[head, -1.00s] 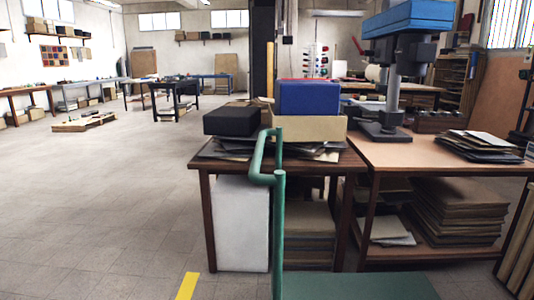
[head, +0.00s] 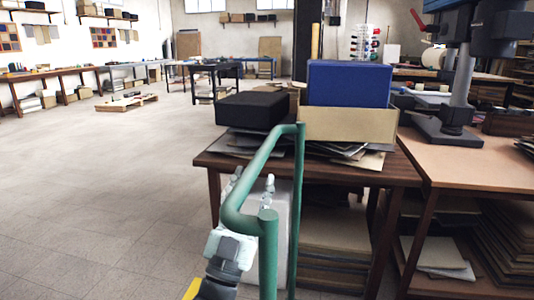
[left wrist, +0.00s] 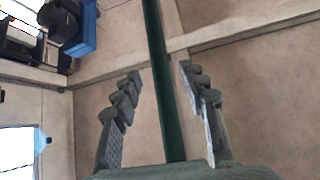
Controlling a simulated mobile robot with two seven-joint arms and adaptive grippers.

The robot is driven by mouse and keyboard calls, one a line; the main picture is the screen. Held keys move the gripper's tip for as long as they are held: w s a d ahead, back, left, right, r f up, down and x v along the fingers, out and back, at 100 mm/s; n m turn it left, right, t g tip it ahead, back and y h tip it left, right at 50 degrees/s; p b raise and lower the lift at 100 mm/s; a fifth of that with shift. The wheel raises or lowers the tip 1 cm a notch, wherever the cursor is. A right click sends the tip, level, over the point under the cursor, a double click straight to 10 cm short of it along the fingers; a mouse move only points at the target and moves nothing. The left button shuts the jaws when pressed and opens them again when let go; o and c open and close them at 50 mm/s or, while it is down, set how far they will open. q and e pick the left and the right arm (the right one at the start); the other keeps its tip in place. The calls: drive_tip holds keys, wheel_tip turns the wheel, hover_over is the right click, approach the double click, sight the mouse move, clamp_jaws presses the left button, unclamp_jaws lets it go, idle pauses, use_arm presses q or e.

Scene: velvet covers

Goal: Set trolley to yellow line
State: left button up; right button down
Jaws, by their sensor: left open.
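The trolley shows as its green tubular handle (head: 297,215), upright in front of the wooden table; its deck is out of view. My left gripper (head: 252,183) is at the handle's near left part, coming from below, with its fingers on either side of the green bar. In the left wrist view the open gripper (left wrist: 161,72) has the green bar (left wrist: 165,100) between its spread fingers, apart from both. The yellow line (head: 192,289) shows only as a small piece at the bottom edge, partly hidden by my left arm. My right gripper is not in view.
A wooden table (head: 213,160) holding a black box (head: 250,109), a blue box (head: 348,82) and a tan carton (head: 346,124) stands just beyond the handle. A workbench (head: 470,165) with a drill press stands right. Open tiled floor (head: 110,180) lies left.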

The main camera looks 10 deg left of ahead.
sight(261, 156)
use_arm(q)
drive_tip(key=x, duration=0.5)
drive_tip(key=shift+r+p, duration=0.15)
drive_tip(key=shift+p, duration=0.15)
drive_tip(key=shift+w+r, duration=0.2)
drive_tip(key=shift+w, duration=0.05)
drive_tip(key=shift+w+d+r, duration=0.1)
drive_tip(key=shift+w, duration=0.1)
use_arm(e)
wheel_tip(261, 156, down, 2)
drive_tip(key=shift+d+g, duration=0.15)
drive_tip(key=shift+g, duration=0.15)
use_arm(q)
drive_tip(key=shift+c, duration=0.2)
clamp_jaws()
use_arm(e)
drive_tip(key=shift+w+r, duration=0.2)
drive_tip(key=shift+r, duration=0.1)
